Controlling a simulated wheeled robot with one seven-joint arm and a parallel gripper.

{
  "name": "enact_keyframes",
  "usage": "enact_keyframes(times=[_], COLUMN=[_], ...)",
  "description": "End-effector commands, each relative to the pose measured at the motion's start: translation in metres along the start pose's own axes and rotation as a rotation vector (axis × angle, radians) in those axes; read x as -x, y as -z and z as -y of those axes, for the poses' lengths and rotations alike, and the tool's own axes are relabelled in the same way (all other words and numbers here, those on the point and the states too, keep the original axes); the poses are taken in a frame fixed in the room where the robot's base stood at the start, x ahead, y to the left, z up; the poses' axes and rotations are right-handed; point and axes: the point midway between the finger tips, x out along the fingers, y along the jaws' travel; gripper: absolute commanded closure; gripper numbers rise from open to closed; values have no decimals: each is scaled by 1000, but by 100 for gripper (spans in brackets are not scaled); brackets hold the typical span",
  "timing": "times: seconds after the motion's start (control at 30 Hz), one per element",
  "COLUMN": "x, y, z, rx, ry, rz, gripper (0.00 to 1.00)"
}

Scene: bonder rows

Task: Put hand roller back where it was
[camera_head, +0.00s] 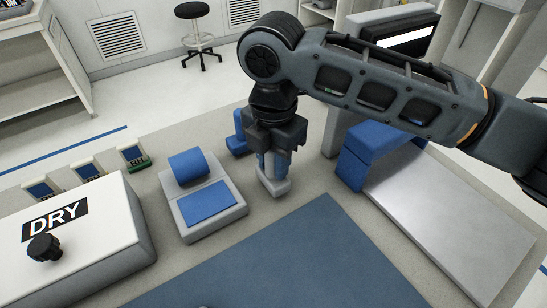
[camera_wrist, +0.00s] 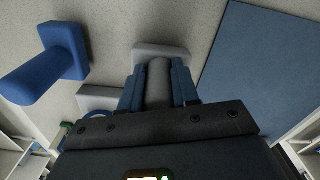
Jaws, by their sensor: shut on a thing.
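My gripper (camera_head: 273,160) points down over the bench, shut on the hand roller. In the wrist view its blue fingers (camera_wrist: 158,88) close on both sides of the roller's grey round shaft (camera_wrist: 158,80). A light grey block (camera_head: 275,182) is at the shaft's lower end, close to or on the bench; it also shows in the wrist view (camera_wrist: 160,50). I cannot tell whether this block is part of the roller or a stand. The fingers hide much of the shaft. A blue piece with a round post on a square base (camera_wrist: 65,48) stands beside, apart from the gripper.
A grey pad with a blue roll (camera_head: 188,167) lies left of my gripper. A white "DRY" box (camera_head: 110,215) is further left, with small cards behind. A blue mat (camera_head: 290,265) is in front. A machine with a blue block (camera_head: 370,145) and metal plate (camera_head: 450,215) stands right.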

Motion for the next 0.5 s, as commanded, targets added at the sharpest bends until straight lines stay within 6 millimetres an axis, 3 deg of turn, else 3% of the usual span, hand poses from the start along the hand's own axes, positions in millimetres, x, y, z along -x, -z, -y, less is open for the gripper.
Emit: enact_keyframes(times=[0.07, 0.1, 0.33, 0.5], x=[-3, -2, -2, -2], y=[0, 0, 0, 0], z=[0, 0, 0, 0], rx=[0, 0, 0, 0], ry=[0, 0, 0, 0], rz=[-1, -1, -1, 0], gripper=[100, 66, 44, 44])
